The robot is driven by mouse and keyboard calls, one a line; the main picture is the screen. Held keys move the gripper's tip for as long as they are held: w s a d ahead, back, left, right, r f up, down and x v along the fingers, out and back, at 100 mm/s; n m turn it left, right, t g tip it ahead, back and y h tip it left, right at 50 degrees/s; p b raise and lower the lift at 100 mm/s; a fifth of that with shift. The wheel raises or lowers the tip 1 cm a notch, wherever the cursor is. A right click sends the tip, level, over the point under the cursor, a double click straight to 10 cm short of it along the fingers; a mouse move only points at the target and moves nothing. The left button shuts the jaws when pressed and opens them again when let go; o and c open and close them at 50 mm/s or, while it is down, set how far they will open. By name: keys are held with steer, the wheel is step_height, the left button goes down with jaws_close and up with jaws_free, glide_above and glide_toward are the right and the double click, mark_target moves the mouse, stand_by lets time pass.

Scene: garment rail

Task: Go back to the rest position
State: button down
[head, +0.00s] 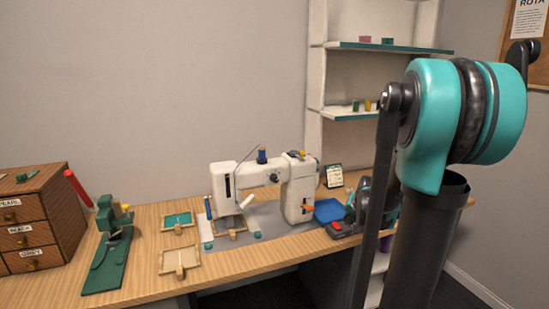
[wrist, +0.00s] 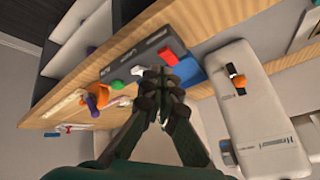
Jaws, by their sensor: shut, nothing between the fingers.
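My gripper (wrist: 168,82) shows in the wrist view with its dark fingers closed together and nothing between them. It is over the right part of the wooden table (head: 146,222), near a blue tray (head: 328,210) and a red block (head: 337,226). In the wrist view the blue tray (wrist: 188,70) and the red block (wrist: 168,57) appear just beyond the fingertips. In the head view my arm stands at the right and hides part of the table's right end. Whether the fingers touch anything cannot be told.
A white sewing machine (head: 300,190) stands left of the blue tray. A green stand (head: 108,255), small wooden frames (head: 180,261) and a drawer cabinet (head: 38,215) are further left. White shelves (head: 345,80) rise behind the table.

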steer(key=s+a+f+n+g, duration=0.1)
steer(key=s+a+f+n, duration=0.1)
steer(key=s, duration=0.6)
steer(key=s+a+f+n+g, duration=0.1)
steer(key=s+a, duration=0.3)
steer(key=s, duration=0.4)
steer(key=s+a+f+n+g, duration=0.1)
steer(key=s+a+f+n, duration=0.1)
steer(key=s, duration=0.6)
steer(key=shift+s+a+f+n, duration=0.15)
steer(key=shift+a+f+n, duration=0.25)
steer(key=shift+f, duration=0.5)
steer(key=c, duration=2.2)
jaws_free()
